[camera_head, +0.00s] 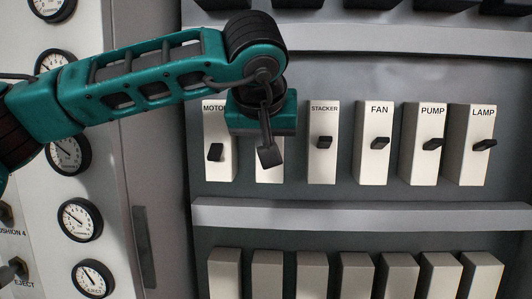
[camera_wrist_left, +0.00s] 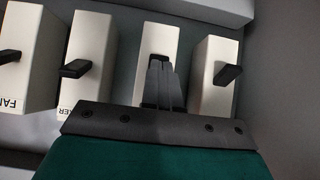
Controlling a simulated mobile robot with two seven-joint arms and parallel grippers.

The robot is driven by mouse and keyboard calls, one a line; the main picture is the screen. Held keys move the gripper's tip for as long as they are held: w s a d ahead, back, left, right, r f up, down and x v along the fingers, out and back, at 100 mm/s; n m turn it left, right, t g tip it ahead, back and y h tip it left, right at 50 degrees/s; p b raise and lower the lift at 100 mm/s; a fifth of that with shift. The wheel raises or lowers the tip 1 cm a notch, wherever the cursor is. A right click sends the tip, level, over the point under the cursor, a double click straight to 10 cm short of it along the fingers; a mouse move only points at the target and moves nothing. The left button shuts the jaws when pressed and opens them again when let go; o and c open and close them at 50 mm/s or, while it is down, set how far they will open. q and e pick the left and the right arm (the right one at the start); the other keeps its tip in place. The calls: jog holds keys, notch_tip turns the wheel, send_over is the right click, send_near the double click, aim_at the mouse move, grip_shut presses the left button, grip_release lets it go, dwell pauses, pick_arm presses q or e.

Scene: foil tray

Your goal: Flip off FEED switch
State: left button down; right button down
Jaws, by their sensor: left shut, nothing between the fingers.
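The switch box between MOTOR and STACKER (camera_head: 270,176) is a cream block on the grey panel. Its label is hidden behind my left gripper in the head view, so I cannot read FEED. My left gripper (camera_head: 269,158) is shut and empty, its fingers pointing down in front of this box. In the left wrist view the shut fingers (camera_wrist_left: 163,80) overlap the same box (camera_wrist_left: 160,38). A dark lever shows at their tips, mostly covered; I cannot tell whether they touch it or which way it is set. My right gripper is not in view.
MOTOR (camera_head: 220,175) stands close on the left, its black lever lower than the others. STACKER (camera_head: 322,172), FAN (camera_head: 372,172), PUMP (camera_head: 422,172) and LAMP (camera_head: 470,172) stand to the right. Grey ledges run above and below (camera_head: 360,215). Gauges (camera_head: 80,220) are at left.

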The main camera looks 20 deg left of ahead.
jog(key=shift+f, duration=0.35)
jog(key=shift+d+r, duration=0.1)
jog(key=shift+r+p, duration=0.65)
jog(key=shift+p, duration=0.05)
